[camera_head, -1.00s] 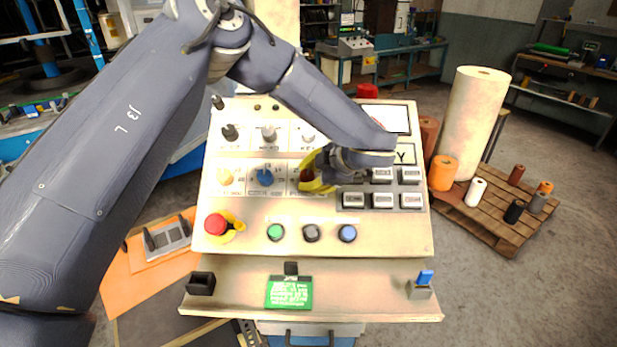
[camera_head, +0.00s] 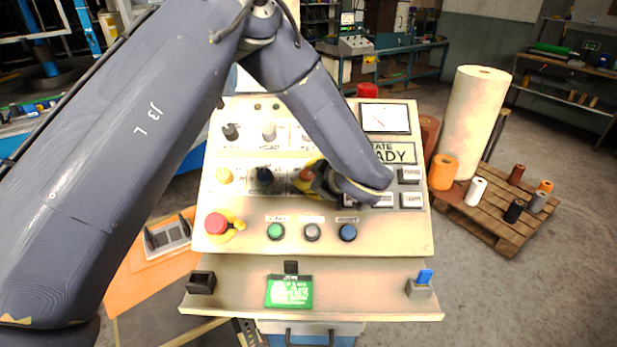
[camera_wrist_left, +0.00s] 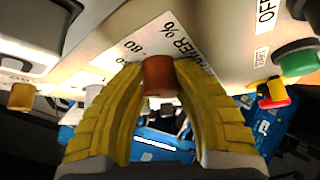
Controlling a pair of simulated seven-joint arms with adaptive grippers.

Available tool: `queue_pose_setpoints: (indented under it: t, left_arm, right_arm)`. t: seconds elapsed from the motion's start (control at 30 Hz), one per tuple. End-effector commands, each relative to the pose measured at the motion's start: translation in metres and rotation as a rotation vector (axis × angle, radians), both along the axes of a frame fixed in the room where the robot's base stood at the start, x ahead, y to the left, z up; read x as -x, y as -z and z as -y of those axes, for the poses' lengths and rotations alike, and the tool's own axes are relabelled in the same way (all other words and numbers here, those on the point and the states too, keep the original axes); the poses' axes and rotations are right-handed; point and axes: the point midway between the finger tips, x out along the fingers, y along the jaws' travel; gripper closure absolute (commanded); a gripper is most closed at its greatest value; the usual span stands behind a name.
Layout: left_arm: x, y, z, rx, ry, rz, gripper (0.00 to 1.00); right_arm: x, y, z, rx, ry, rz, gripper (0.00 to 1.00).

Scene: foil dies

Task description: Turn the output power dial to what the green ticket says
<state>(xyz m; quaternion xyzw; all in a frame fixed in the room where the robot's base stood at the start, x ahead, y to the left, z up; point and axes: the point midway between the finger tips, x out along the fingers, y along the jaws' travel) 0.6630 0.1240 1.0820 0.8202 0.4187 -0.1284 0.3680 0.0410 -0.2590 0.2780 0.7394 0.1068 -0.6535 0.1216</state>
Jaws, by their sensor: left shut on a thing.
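The control panel (camera_head: 390,235) faces me with rows of knobs. My left gripper (camera_head: 306,175) reaches across it with yellow fingers around a brown-red dial (camera_head: 305,173) in the lower knob row. In the left wrist view the left gripper (camera_wrist_left: 158,95) has its fingers closed on both sides of the brown-red dial (camera_wrist_left: 158,76). Beside it the panel print reads "POWER %" with 80 near it. The dial's pointer is not clear. The green ticket (camera_head: 289,291) hangs at the panel's front ledge; its writing is too small to read. My right gripper is not in view.
A red emergency button (camera_head: 216,224) with a yellow collar sits at the panel's left. Green (camera_head: 275,231), grey and blue (camera_head: 348,232) buttons line the lower panel. Dark (camera_head: 265,175) and yellow knobs sit left of the dial. A blue switch (camera_head: 425,277) stands on the ledge.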

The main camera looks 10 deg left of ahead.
Motion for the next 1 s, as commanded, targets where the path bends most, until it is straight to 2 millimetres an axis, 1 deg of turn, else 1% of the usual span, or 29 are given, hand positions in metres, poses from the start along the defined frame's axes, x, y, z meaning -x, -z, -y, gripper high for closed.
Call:
queue_pose_setpoints:
  t: [0.03,0.37,0.4,0.6,0.63,0.87,1.0]
  left_arm:
    - [0.0005,0.0006,-0.0039,-0.004,-0.006,-0.001,1.00]
    - [0.0002,0.0001,-0.0040,-0.005,-0.006,0.000,1.00]
    - [0.0001,0.0000,-0.0040,-0.005,-0.006,0.000,0.69]
    - [-0.0001,-0.0002,-0.0023,-0.003,-0.003,0.001,0.46]
    - [-0.0002,-0.0002,-0.0020,-0.003,-0.003,0.001,0.43]
    - [-0.0002,-0.0006,-0.0009,-0.002,0.000,0.001,0.43]
    - [0.0035,-0.0041,0.0036,-0.002,0.002,0.002,0.43]
  right_arm:
    - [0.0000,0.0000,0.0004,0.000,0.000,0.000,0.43]
    - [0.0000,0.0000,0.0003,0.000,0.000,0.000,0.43]
    - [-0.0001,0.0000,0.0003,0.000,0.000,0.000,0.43]
    - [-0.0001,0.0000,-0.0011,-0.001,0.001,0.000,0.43]
    - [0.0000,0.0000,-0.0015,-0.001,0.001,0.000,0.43]
    - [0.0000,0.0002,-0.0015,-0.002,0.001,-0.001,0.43]
    - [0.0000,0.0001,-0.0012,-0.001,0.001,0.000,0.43]
